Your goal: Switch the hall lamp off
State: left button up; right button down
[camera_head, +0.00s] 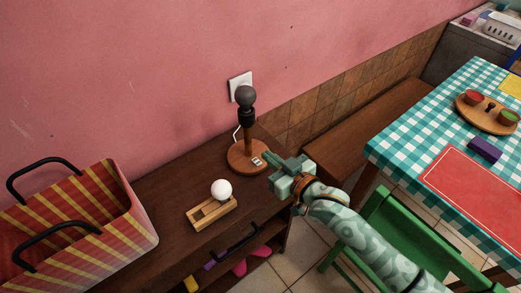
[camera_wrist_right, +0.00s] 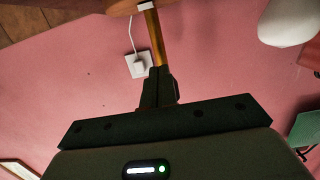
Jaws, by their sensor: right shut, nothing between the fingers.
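The hall lamp (camera_head: 247,122) stands upright on the dark wooden bench, with a round wooden base, a thin stem and a grey bulb that looks unlit. A small pale switch (camera_head: 257,161) sits on the right front of its base. My right gripper (camera_head: 269,157) is shut and empty, its tips close to the switch at the base's right edge; I cannot tell if they touch. In the right wrist view, the shut fingers (camera_wrist_right: 159,72) point toward the lamp's stem (camera_wrist_right: 154,36), and the switch shows as a small white piece at the top edge (camera_wrist_right: 146,5). My left gripper is out of view.
A white ball (camera_head: 221,190) on a wooden holder (camera_head: 211,213) stands left of the gripper. A striped basket (camera_head: 125,190) is at the left end of the bench (camera_head: 170,193). A wall socket (camera_head: 236,82) is behind the lamp. A green chair (camera_head: 400,235) and checked table (camera_head: 400,135) stand right.

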jog(key=shift+r+p+v, duration=0.25)
jog(key=shift+v, duration=0.9)
jog(key=shift+r+p+v, duration=0.2)
jog(key=shift+p+v, duration=0.05)
jog(key=shift+v, duration=0.85)
jog(key=s+d+f+m+g+h, duration=0.1)
jog(key=s+d+f+g+h, duration=0.2)
jog(key=f, duration=0.6)
jog(key=s+d+f+m+h, duration=0.1)
jog(key=s+d+f, duration=0.35)
jog(key=f, duration=0.45)
jog(key=s+d+f+m+g+h, duration=0.1)
jog(key=s+d+f+g+h, duration=0.2)
jog(key=f, duration=0.7)
jog(key=s+d+f+g+h, duration=0.1)
jog(key=s+f, duration=0.4)
jog(key=s, duration=0.6)
jog(key=s+d+f+g, duration=0.3)
jog(key=s+d+f, duration=0.1)
jog(key=s, duration=0.8)
jog(key=s+d+f+g+h, duration=0.1)
jog(key=s+f, duration=0.5)
jog(key=s, duration=0.6)
jog(key=shift+d+g+h, duration=0.3)
jog(key=shift+d+g, duration=0.5)
jog(key=shift+d, duration=0.05)
jog(key=shift+f, duration=0.1)
